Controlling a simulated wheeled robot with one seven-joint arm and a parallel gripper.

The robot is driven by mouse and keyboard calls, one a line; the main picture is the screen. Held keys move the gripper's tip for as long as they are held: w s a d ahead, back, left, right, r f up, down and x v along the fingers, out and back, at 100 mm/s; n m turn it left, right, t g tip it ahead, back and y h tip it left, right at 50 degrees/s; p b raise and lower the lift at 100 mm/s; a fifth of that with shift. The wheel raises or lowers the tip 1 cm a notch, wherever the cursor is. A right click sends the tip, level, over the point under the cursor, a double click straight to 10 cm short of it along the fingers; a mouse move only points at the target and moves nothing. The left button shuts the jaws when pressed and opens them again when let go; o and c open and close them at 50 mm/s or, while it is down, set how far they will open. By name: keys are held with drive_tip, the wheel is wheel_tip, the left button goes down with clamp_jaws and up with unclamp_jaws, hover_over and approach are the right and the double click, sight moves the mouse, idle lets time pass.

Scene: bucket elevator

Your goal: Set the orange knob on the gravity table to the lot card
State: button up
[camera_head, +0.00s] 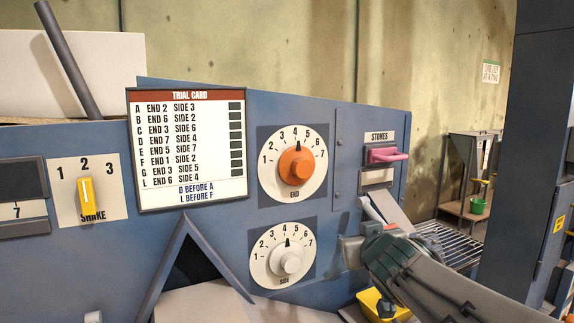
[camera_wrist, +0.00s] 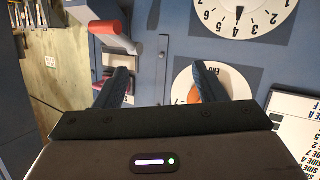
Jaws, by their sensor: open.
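The orange knob (camera_head: 297,167) sits in the white END dial, numbered 1 to 7, on the blue gravity table. Its black pointer mark is near 4. The trial card (camera_head: 188,150) left of it lists END and SIDE numbers for several lots, with a dark square beside each row. Its footer reads "D before A, L before F". In the wrist view, turned about upside down, my gripper (camera_wrist: 163,82) is open with nothing held. The orange knob (camera_wrist: 194,95) shows partly behind the right-hand finger. I cannot tell whether they touch.
The white SIDE knob (camera_head: 287,262) sits below, its mark near 4. A pink STONES handle (camera_head: 388,155) juts out right of the END dial. A yellow SHAKE lever (camera_head: 87,196) is at the left. A yellow container (camera_head: 378,304) stands low beside my arm.

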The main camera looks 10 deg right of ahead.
sight(305, 169)
drive_tip(key=w+a+r+n+t+y+p, duration=0.1)
drive_tip(key=w+a+r+n+t+y, duration=0.25)
drive_tip(key=r+n+y, duration=0.55)
drive_tip(key=w+a+m, duration=0.1)
drive_tip(key=w, duration=0.3)
drive_tip(key=w+a+r+m+h, duration=0.1)
drive_tip(key=w+a, duration=0.1)
drive_tip(key=w, duration=0.2)
drive_tip(key=w+a+m+g, duration=0.1)
drive_tip(key=w+a, duration=0.1)
drive_tip(key=w, duration=0.2)
drive_tip(key=shift+w+a+r+p, duration=0.1)
drive_tip(key=shift+w+r+p, duration=0.15)
drive_tip(key=shift+w+p, duration=0.1)
